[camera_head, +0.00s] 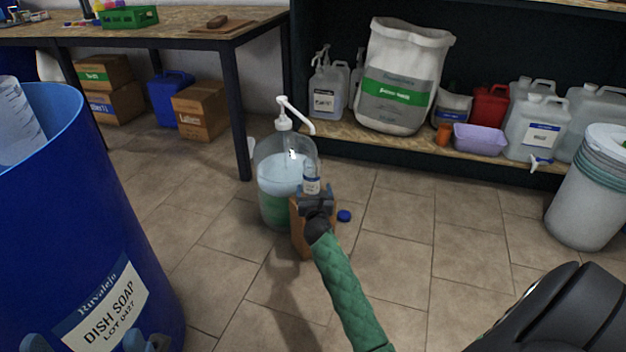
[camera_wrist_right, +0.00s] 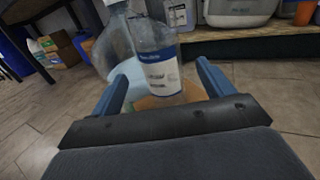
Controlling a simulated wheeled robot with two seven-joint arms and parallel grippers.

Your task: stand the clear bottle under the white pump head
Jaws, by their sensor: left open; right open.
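The clear bottle (camera_head: 312,184), with a white and blue label, stands upright on a brown block (camera_head: 300,236). The white pump head (camera_head: 283,104) tops a large clear jug (camera_head: 271,186) of pale liquid, and its spout reaches right, appearing above the bottle in the head view. My right gripper (camera_head: 316,204) is open at the near side of the bottle. In the right wrist view the bottle (camera_wrist_right: 160,72) is between the spread fingers, with gaps on both sides. My left gripper (camera_head: 95,343) is open and empty at the bottom left, before the blue drum.
A blue drum (camera_head: 40,215) labelled dish soap fills the left. A shelf (camera_head: 395,142) with a sack and canisters stands behind; a white bucket (camera_head: 590,195) is at right. Floor between is clear.

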